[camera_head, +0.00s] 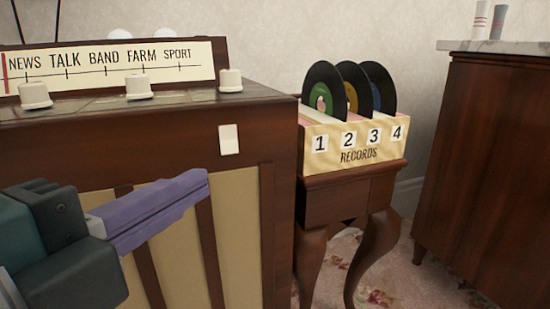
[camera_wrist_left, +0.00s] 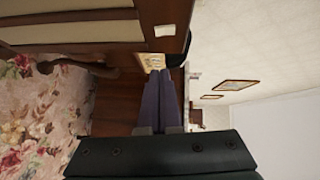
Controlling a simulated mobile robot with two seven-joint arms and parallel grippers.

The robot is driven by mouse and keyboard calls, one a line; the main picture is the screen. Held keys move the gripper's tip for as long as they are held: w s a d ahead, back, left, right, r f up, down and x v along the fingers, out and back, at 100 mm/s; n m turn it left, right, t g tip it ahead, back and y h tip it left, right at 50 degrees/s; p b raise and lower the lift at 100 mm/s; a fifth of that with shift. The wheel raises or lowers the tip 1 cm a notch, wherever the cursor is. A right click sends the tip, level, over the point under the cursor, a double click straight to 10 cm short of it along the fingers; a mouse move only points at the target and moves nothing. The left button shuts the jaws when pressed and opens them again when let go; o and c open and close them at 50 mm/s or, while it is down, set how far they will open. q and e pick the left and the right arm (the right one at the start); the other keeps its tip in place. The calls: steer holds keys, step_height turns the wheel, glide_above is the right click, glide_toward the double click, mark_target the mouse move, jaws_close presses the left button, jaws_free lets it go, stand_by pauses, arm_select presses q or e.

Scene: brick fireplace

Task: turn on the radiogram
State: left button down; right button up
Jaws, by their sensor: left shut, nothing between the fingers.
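The radiogram (camera_head: 270,160) is a dark wood cabinet with tan cloth panels on its front. A dial strip (camera_head: 110,65) on top reads NEWS, TALK, BAND, FARM, SPORT, with a red pointer at its left end. Three cream knobs stand before the dial: left (camera_head: 35,96), middle (camera_head: 138,86) and right (camera_head: 230,80). A small cream switch (camera_head: 229,139) is on the upper front; it also shows in the left wrist view (camera_wrist_left: 165,30). My left gripper (camera_head: 205,183) is shut and empty, with its purple fingers before the front panel, below and left of the switch. My right gripper is out of view.
A box of records (camera_head: 358,153), numbered 1 to 4, stands on a small wooden table (camera_head: 335,203) just right of the radiogram. A marble-topped wooden cabinet (camera_head: 490,150) stands farther right. Floral carpet (camera_head: 380,270) shows between them.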

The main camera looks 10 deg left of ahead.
mark_target(234, 149)
arm_select(q)
steer(key=b+x, duration=0.1)
steer(key=x, duration=0.1)
steer(key=a+b+x, duration=0.1)
steer(key=x, duration=0.2)
steer(key=a+b+x, duration=0.1)
steer(key=x, duration=0.2)
steer(key=shift+w+f, duration=0.2)
steer(key=shift+w, duration=0.25)
steer(key=shift+w+a, duration=0.3)
steer(key=shift+w, duration=0.05)
steer(key=shift+w+f+b, duration=0.1)
steer(key=shift+f+b, duration=0.05)
steer(key=shift+b, duration=0.35)
steer(key=shift+a, duration=0.15)
